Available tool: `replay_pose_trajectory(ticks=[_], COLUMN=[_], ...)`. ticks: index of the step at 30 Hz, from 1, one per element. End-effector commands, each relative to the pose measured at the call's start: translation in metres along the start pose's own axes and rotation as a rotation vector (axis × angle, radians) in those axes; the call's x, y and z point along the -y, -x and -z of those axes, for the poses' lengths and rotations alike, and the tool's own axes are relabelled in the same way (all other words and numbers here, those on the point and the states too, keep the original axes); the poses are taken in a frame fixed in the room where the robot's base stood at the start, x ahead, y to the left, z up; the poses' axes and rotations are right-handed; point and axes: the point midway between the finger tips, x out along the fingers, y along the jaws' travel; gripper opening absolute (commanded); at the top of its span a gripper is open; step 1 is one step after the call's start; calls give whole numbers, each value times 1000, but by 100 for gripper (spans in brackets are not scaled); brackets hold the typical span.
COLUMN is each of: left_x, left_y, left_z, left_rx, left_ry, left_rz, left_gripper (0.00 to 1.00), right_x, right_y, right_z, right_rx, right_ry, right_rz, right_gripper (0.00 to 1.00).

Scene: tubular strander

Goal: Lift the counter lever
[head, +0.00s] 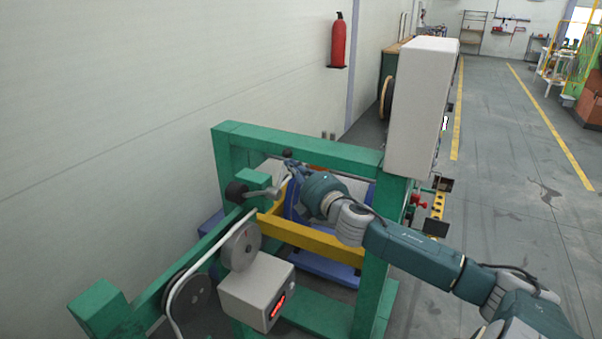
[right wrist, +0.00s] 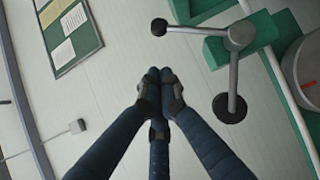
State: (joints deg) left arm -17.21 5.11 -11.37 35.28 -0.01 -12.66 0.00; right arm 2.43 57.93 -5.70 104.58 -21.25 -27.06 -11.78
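The counter lever (head: 262,194) is a grey lever with black knobs, mounted on the green frame beside the grey wheel. In the right wrist view the lever (right wrist: 236,70) has a round grey hub and two arms, each ending in a black knob. My right gripper (head: 291,163) is just right of and above the lever in the head view. In the right wrist view its dark fingers (right wrist: 160,76) come together at the tips with nothing between them. They are apart from both knobs. My left gripper is not in view.
A white counter box (head: 257,290) with a red display sits below the lever. The green frame (head: 300,146) and a tall light cabinet (head: 421,105) stand close to my right arm. A yellow bar (head: 310,238) crosses below. Open floor lies to the right.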

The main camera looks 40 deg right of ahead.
Motion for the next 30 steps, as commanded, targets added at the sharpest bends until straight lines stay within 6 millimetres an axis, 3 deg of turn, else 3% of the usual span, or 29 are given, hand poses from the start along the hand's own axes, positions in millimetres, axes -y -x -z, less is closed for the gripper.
replay_pose_trajectory(ticks=[4,10,30], left_x=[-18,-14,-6], left_y=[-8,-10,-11], left_z=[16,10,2], left_rx=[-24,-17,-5], left_ry=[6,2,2], left_rz=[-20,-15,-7], left_gripper=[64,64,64], right_x=[-4,-10,-14], right_y=[21,35,40], right_z=[0,-2,-3], right_rx=[-3,-1,-1], right_ry=[3,-1,-1], right_rz=[3,2,0], right_gripper=[0,0,0])
